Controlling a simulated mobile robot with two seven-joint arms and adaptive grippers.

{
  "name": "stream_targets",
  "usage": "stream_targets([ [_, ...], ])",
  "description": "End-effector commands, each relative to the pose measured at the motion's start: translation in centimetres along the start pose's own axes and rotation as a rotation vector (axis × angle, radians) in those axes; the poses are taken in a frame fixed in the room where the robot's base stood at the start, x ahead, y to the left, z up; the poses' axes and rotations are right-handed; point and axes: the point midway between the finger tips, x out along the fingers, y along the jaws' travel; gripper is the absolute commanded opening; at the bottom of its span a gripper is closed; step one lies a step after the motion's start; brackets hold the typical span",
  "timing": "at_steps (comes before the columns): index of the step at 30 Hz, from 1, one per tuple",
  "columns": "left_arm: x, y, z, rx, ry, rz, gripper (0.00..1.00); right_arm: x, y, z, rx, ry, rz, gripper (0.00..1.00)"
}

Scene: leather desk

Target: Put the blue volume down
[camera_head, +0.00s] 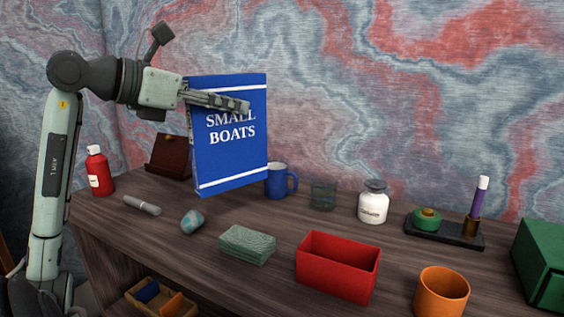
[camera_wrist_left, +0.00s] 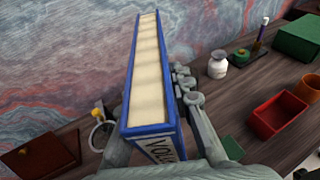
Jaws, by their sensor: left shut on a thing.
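The blue volume (camera_head: 230,155) is a thick blue book with "SMALL BOATS" in white letters on its cover. It stands upright in the air over the back left part of the desk (camera_head: 140,230). My left gripper (camera_head: 220,101) is shut on the upper part of the book, one finger lying across the front cover. In the left wrist view the book (camera_wrist_left: 148,72) shows its pale page edges between my gripper's fingers (camera_wrist_left: 155,110). The book hides part of the wall and partly overlaps the blue mug in the head view. My right gripper is not in view.
A blue mug (camera_head: 277,182), glass (camera_head: 322,196) and white jar (camera_head: 373,204) stand along the back. A green stack (camera_head: 247,245), red bin (camera_head: 338,267) and orange cup (camera_head: 442,293) are nearer the front.

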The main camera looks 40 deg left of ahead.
Motion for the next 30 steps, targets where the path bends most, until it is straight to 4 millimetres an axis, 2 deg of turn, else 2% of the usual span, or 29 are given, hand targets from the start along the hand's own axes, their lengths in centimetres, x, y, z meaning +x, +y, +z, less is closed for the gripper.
stream_targets([
  [1,1.2,-0.5,-0.3,0.000,0.001,-0.002,0.00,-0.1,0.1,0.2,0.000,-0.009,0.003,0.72],
  [6,4.9,-1.8,-1.3,0.002,-0.002,-0.001,0.00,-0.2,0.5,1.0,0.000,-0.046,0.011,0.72],
  [10,6.7,-2.3,-1.7,0.000,-0.003,0.000,0.00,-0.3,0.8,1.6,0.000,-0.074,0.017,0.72],
  [14,7.5,-2.5,-2.0,0.000,-0.004,0.000,0.00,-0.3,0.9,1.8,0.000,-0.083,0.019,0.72],
  [18,7.9,-2.5,-3.3,-0.003,-0.003,-0.001,0.00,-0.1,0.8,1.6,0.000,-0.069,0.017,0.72],
  [24,8.6,-2.6,-5.7,-0.001,-0.004,0.000,0.00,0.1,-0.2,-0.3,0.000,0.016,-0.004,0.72],
  [30,8.6,-2.5,-5.7,0.001,-0.006,0.000,0.00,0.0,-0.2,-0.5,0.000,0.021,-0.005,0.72],
])
